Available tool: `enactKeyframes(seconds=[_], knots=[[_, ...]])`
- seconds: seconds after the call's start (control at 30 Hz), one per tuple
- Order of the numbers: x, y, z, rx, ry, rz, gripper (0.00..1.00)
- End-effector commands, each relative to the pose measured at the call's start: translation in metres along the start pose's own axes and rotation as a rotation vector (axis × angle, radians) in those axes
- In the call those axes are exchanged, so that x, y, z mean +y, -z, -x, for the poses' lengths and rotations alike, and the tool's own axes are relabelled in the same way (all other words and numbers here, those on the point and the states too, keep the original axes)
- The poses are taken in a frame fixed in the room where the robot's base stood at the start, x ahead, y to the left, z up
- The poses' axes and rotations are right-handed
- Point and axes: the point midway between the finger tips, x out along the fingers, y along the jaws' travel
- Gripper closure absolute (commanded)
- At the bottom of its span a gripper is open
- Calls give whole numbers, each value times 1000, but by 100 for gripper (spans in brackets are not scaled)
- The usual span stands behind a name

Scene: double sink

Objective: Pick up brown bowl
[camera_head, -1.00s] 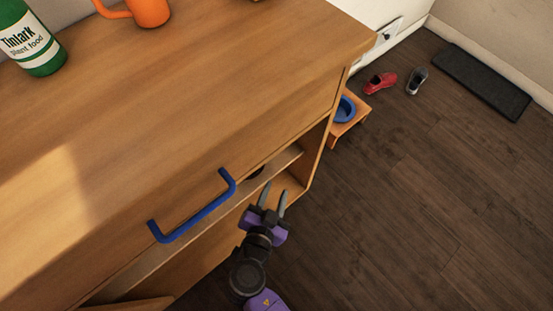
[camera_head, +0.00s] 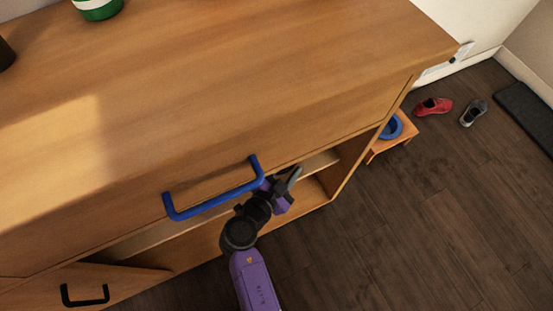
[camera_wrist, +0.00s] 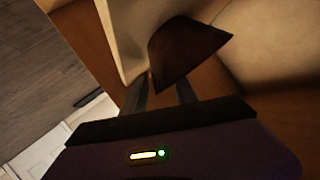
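The brown bowl (camera_wrist: 188,50) shows in the wrist view, dark and seen from the side, in front of my fingers inside the cabinet. Its lower edge lies close to the fingertips; I cannot tell whether they touch it. My gripper (camera_wrist: 163,92) has its two fingers apart, with a gap between them. In the head view my gripper (camera_head: 291,175) reaches into the open cabinet, just right of the blue handle (camera_head: 213,196). The bowl is hidden there by the countertop and cabinet front.
The wooden countertop (camera_head: 230,75) overhangs the open cabinet shelf (camera_head: 318,162). A cabinet door with a black handle (camera_head: 85,298) stands at lower left. A small stool (camera_head: 392,143) with a blue bowl (camera_head: 390,127) is at right. The floor at lower right is clear.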

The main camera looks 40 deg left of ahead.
Motion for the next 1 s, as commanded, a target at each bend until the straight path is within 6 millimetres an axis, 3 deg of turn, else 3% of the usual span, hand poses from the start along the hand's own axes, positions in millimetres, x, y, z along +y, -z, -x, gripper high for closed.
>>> enactKeyframes(seconds=[0.27, 0.43, 1.0], knots=[[0, 0, -2, 0, 0, 1, 67], [0, 0, -2, 0, 0, 1, 100], [-1, 6, 2, 1, 0, 1, 100]])
